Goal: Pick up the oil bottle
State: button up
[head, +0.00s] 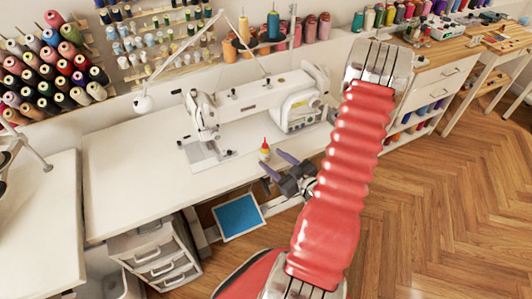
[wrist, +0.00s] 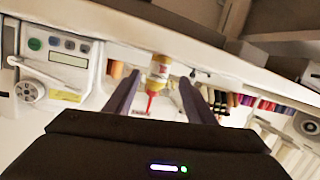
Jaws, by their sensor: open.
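The oil bottle is a small yellow bottle with a red tip (head: 265,150). It stands upright on the white sewing table (head: 125,175), near the front edge and in front of the sewing machine. In the wrist view the oil bottle (wrist: 160,70) shows between the two finger tips, beyond them, with its red nozzle pointing down in the picture. My gripper (head: 276,165) is open and empty, just to the front and right of the bottle. Its dark fingers also show in the wrist view (wrist: 157,95). I cannot tell the exact gap between fingers and bottle.
The white sewing machine (head: 255,105) stands behind the bottle, and a white lamp (head: 143,104) is at its left. The left part of the table is clear. Thread spools (head: 60,65) fill wall racks. A drawer unit (head: 153,252) and a blue panel (head: 238,216) are below.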

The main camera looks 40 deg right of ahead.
aim_at(268, 154)
jog(key=s+m+t, duration=0.1)
jog(key=s, duration=0.1)
jog(key=s+m+t+h, duration=0.1)
jog(key=s, duration=0.1)
jog(key=shift+s+a, duration=0.2)
jog(key=shift+s, duration=0.05)
jog(key=shift+w, duration=0.15)
jog(key=shift+w+d, duration=0.2)
jog(key=shift+w, duration=1.2)
jog(key=shift+w+d, duration=0.2)
jog(key=shift+w, duration=1.15)
jog(key=shift+w+d, duration=0.2)
jog(key=shift+w, duration=1.2)
jog(key=shift+w+d, duration=0.15)
jog(key=shift+w, duration=1.15)
jog(key=shift+w+d, duration=0.15)
jog(key=shift+w, duration=1.15)
jog(key=shift+c, duration=0.6)
